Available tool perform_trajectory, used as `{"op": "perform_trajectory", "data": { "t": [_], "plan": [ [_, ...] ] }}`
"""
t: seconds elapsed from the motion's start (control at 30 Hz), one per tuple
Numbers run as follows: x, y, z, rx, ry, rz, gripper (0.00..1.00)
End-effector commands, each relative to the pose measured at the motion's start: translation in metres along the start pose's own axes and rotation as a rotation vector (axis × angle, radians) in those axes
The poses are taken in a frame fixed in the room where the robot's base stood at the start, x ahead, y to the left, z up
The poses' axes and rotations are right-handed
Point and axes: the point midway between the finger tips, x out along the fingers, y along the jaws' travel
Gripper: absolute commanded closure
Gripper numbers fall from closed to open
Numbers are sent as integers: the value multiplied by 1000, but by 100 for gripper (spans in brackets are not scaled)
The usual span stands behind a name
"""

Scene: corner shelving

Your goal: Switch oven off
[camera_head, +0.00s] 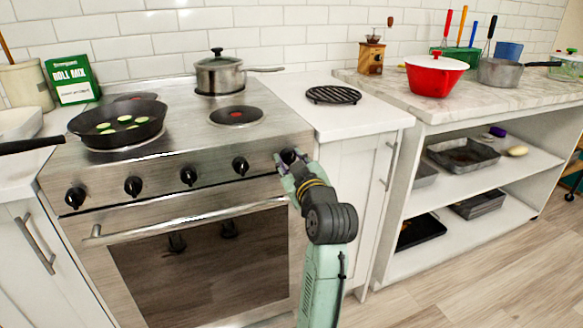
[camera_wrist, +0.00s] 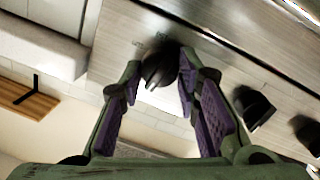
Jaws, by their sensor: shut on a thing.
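The oven (camera_head: 194,262) is a stainless range with a dark glass door and a row of several black knobs along its front panel. My gripper (camera_head: 287,167) is at the far right end of that row, with its fingers around the rightmost knob (camera_head: 290,156). In the wrist view this black knob (camera_wrist: 160,66) sits between the purple-padded fingers of my gripper (camera_wrist: 163,76), at their tips, and they are shut on it. The fingers partly cover the knob in the head view. The oven door is closed, with its handle (camera_head: 190,219) below the knobs.
A pan with green slices (camera_head: 120,120) and a lidded pot (camera_head: 220,75) stand on the hob. Another knob (camera_head: 240,166) is just left of my gripper. A white cabinet (camera_head: 345,195) stands close on the right. The wooden floor (camera_head: 450,275) on the right is clear.

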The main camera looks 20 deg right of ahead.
Motion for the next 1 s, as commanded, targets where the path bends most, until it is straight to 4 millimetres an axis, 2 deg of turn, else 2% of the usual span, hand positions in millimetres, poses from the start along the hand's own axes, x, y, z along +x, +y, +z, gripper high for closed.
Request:
{"op": "perform_trajectory", "data": {
  "t": [0.37,0.93,0.97,1.0],
  "plan": [
    [0,-1,1,-171,11,15,98],
    [0,-1,0,-201,12,17,98],
    [0,-1,0,-201,12,17,69],
    [0,-1,0,-201,13,17,66]
  ]
}}
